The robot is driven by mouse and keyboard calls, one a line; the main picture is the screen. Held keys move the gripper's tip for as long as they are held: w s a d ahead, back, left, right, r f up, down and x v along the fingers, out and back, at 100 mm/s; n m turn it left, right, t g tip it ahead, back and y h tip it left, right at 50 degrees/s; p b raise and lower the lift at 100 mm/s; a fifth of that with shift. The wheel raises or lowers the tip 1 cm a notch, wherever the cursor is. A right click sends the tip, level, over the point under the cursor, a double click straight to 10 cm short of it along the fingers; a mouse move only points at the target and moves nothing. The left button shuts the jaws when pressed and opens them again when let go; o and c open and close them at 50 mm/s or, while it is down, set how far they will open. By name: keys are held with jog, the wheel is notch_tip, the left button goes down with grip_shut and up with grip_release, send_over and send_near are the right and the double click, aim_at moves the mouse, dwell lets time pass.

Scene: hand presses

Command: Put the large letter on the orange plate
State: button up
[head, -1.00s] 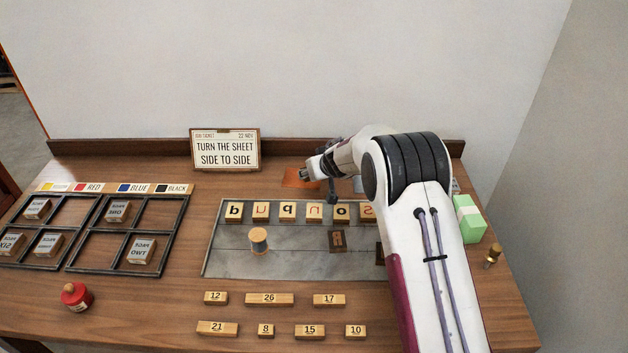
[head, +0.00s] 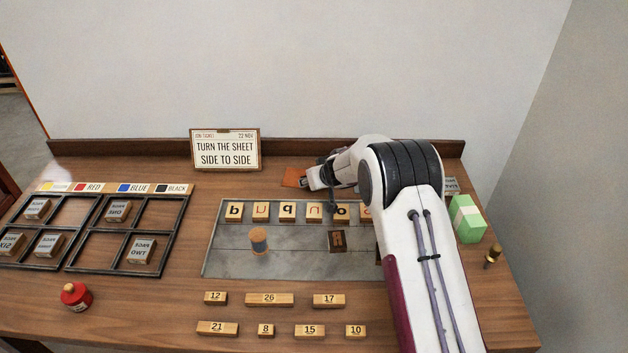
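The orange plate (head: 291,177) lies flat at the back of the table, right of the sign. Its right part is hidden by my gripper (head: 307,183), which is low over or beside it. The finger gap and anything between the fingers are too small and hidden to make out. A row of wooden letter tiles (head: 260,212) stands along the back of a grey slab. A dark brown block (head: 337,241) with a letter-like face lies on the slab, apart from my gripper. I cannot tell which piece is the large letter.
The grey slab (head: 290,263) also bears a spool (head: 259,240). My arm covers its right end. Numbered wooden blocks (head: 269,299) lie in front. Dark frames (head: 87,235) with blocks and a red bottle (head: 75,296) are left; a green block (head: 467,219) is right.

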jog(key=shift+f, duration=0.1)
jog(key=o, duration=1.1)
jog(key=shift+s+d+r, duration=0.1)
jog(key=shift+s+r, duration=0.15)
jog(key=shift+r, duration=0.2)
jog(key=shift+v, duration=5.6)
